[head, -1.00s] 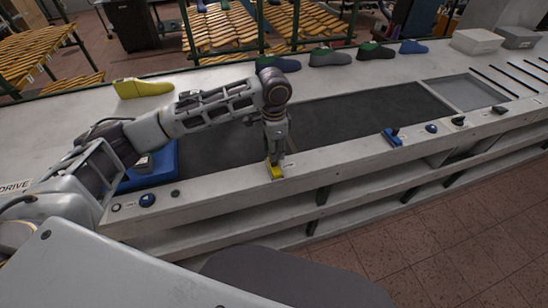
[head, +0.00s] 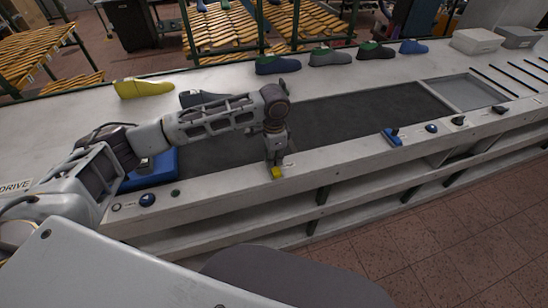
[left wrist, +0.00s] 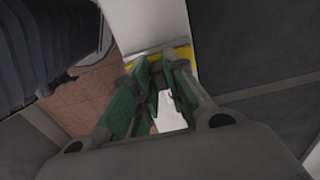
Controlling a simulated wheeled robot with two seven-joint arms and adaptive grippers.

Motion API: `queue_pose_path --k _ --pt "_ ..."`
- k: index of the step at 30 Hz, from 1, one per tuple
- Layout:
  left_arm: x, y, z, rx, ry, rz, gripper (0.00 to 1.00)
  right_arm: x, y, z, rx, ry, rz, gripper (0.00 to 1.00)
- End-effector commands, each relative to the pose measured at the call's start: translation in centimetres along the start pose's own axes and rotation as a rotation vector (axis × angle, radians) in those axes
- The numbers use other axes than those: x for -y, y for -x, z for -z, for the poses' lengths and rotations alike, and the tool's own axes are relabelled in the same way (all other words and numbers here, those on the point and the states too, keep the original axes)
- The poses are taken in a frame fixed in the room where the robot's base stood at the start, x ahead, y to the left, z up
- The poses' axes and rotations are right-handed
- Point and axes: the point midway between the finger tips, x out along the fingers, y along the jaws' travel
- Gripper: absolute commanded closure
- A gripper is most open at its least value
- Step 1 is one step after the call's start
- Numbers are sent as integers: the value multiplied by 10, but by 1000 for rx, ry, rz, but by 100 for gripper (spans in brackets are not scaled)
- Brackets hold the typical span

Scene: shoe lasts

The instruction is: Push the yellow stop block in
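The yellow stop block (head: 278,173) sits on the pale front rail of the bench in the head view. My left gripper (head: 275,161) points down over it, and its fingers hide the block's rear part. In the left wrist view the block (left wrist: 183,59) shows as a yellow strip across the fingertips, reaching out on both sides. The green-padded fingers of my left gripper (left wrist: 160,66) come together at the tips, with nothing visible held between them. They look at or against the block; exact contact is hard to tell. My right gripper is not in view.
A dark belt (head: 365,115) runs behind the rail (head: 335,155). A blue tray (head: 155,170) lies left, under my arm. Knobs and a blue block (head: 391,137) line the rail. Several shoe lasts, including a yellow one (head: 143,88), stand along the back.

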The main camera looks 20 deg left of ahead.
Motion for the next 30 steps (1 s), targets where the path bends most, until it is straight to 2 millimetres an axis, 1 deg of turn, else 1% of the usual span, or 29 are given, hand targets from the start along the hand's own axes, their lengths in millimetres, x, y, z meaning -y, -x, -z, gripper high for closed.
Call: queue_pose_path --k 1,2,14,20,30 --pt "0 0 0 0 0 0 96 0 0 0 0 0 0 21" --pt "0 0 0 0 0 0 100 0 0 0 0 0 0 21" --pt "1 1 0 0 0 0 100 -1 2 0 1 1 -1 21" --pt "10 3 1 -1 1 0 100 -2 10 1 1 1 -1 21" --pt "33 3 1 -1 3 0 100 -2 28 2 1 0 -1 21"
